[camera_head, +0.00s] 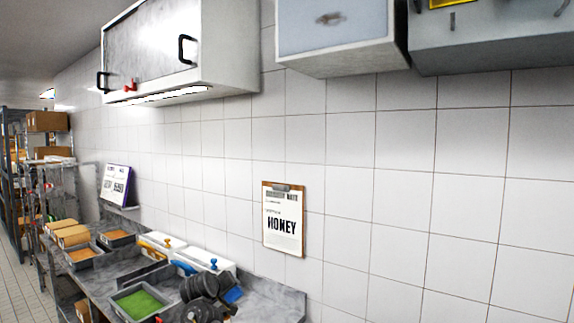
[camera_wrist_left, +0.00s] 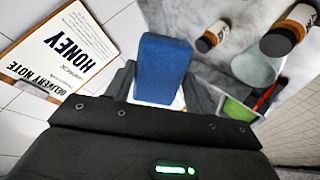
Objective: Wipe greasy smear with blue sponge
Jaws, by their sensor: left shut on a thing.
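The blue sponge (camera_head: 233,295) is in my left gripper (camera_head: 222,288), low in the head view over the grey counter. In the left wrist view the sponge (camera_wrist_left: 163,62) is a blue block with a pale lower face. The dark fingers of my left gripper (camera_wrist_left: 162,88) are shut on its two sides. I cannot make out a greasy smear in either view. My right gripper is not in view.
A honey delivery-note clipboard (camera_head: 284,218) hangs on the white tiled wall. A tray with green contents (camera_head: 140,303) and white containers (camera_head: 160,242) stand on the counter. Jars (camera_wrist_left: 213,36) show in the wrist view. Cabinets (camera_head: 180,45) hang above.

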